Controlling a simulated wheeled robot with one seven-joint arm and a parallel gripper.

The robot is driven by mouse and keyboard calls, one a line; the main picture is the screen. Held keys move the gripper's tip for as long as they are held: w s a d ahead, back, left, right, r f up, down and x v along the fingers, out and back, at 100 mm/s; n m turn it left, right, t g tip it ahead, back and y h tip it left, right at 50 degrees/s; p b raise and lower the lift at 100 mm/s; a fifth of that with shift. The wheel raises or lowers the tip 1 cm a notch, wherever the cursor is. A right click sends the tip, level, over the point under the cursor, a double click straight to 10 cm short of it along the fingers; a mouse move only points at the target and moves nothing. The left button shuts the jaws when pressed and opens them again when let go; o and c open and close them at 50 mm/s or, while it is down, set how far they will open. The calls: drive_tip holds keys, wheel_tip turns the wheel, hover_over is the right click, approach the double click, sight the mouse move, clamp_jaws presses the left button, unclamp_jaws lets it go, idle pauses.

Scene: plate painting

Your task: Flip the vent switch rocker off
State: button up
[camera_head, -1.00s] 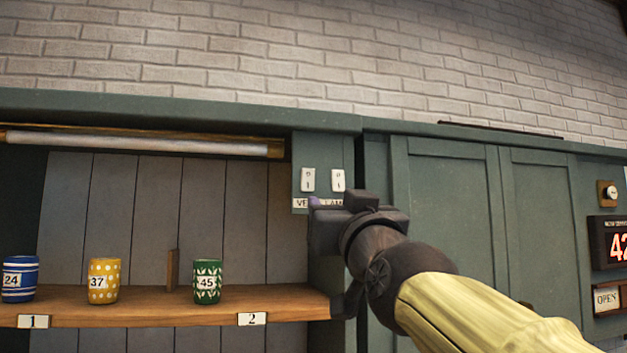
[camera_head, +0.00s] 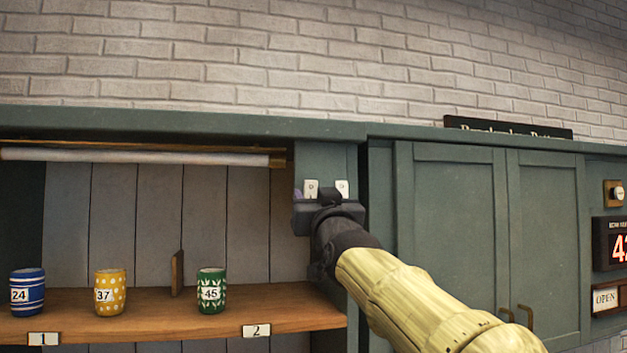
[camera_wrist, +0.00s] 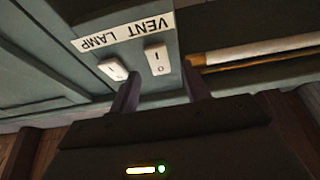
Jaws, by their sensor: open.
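The vent switch (camera_head: 311,187) is a white rocker on the green post, left of the matching lamp switch (camera_head: 342,187). In the wrist view, which is turned over, the vent switch (camera_wrist: 157,57) is beside the word VENT and the lamp switch (camera_wrist: 113,69) is beside LAMP. My gripper (camera_head: 314,197) is just in front of the switches and covers their lower parts and the label. In the wrist view my gripper (camera_wrist: 161,80) is open and empty, its fingertips to either side of the vent switch. I cannot tell if they touch the panel.
A wooden shelf (camera_head: 150,318) at left holds a blue cup (camera_head: 27,296), a yellow cup (camera_head: 110,306) and a green cup (camera_head: 211,303). A rolled tube (camera_head: 140,157) hangs above it. Closed green cupboard doors (camera_head: 455,230) are at right.

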sight(310, 192)
drive_tip(key=shift+p+x, duration=0.45)
drive_tip(key=shift+x, duration=0.75)
